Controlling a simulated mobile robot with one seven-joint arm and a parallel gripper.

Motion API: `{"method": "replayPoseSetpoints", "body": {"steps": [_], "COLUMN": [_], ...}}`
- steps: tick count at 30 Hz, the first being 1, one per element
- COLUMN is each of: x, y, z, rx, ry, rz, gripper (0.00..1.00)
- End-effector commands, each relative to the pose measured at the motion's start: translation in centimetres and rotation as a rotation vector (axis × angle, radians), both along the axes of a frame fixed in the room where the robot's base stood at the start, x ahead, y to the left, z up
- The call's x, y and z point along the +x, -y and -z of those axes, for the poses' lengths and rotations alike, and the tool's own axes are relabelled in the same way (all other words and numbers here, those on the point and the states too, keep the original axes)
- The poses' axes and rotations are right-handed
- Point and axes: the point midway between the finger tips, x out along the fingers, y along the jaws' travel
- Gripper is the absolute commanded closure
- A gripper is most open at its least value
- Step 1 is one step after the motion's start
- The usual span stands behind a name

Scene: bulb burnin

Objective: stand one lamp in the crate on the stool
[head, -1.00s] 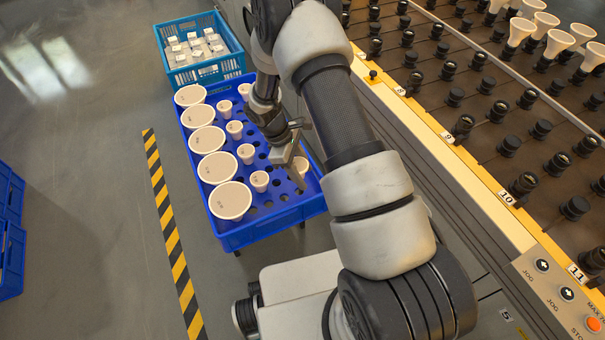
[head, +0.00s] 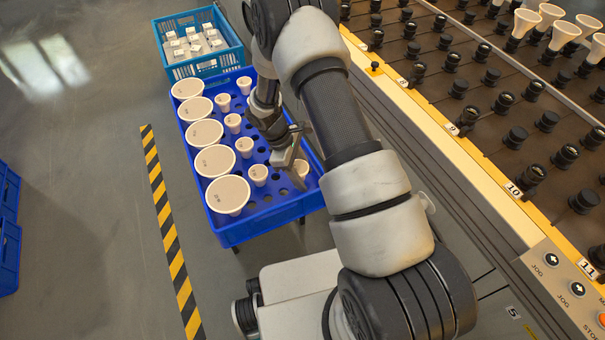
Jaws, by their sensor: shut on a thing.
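The blue crate (head: 232,236) stands on thin legs, left of my arm. It has a floor with round holes. Several large pale lamps, such as the nearest one (head: 228,194), stand along its left side. A row of small lamps, such as one (head: 258,175), stands beside them. My gripper (head: 293,168) is over the right part of the crate. It is shut on a small pale lamp (head: 302,167), seen partly behind the fingers. The lamp's lower end is hidden, so I cannot tell whether it touches the crate floor.
A teal crate (head: 238,56) with small white boxes stands behind. On the right is a long rack (head: 510,215) with rows of black sockets and several lamps (head: 565,36) at the far right.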

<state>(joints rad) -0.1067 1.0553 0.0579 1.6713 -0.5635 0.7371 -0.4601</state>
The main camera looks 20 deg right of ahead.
Motion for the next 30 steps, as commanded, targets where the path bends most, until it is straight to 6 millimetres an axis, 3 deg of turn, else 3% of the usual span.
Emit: {"method": "replayPoseSetpoints", "body": {"steps": [11, 30], "x": [-0.1, -0.1], "y": [0.1, 0.1], "z": [0.1, 2.0], "rx": [0.0, 0.0], "ry": [0.0, 0.0], "rz": [0.0, 0.0], "gripper": [0.77, 0.77]}}
